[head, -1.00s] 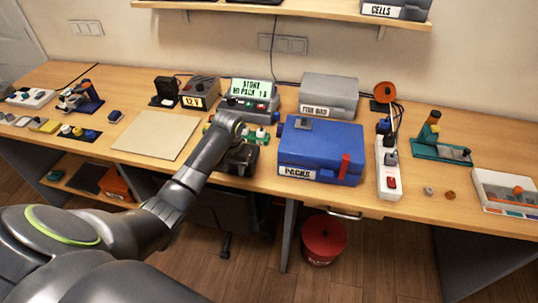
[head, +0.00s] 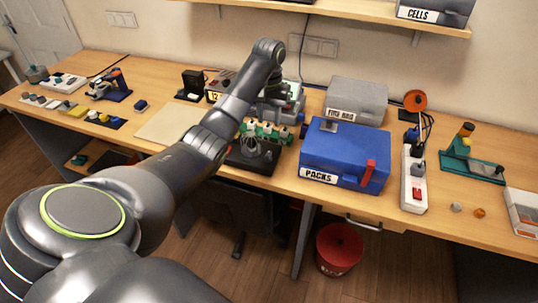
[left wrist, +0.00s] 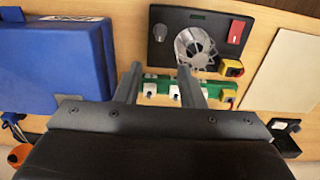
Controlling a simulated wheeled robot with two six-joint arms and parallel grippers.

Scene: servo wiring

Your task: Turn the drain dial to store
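A black unit (head: 252,158) with a round fan lies near the table's front edge. In the left wrist view, this unit (left wrist: 212,24) shows a red switch (left wrist: 236,31) and a small round knob (left wrist: 160,32) beside the fan. I cannot read any dial label. A green strip (left wrist: 160,84) with several white connectors lies beside the unit. My left gripper (left wrist: 160,68) is open and empty, its two fingers apart above the strip. In the head view, my left gripper (head: 274,94) is raised before the grey charger (head: 294,92), hiding most of it. My right gripper is not in view.
The blue PACKS case (head: 343,151) stands right of the unit, with the grey FUSE BAG box (head: 356,99) behind it. A pale mat (head: 165,123) lies to the left. A white power strip (head: 413,180) is farther right.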

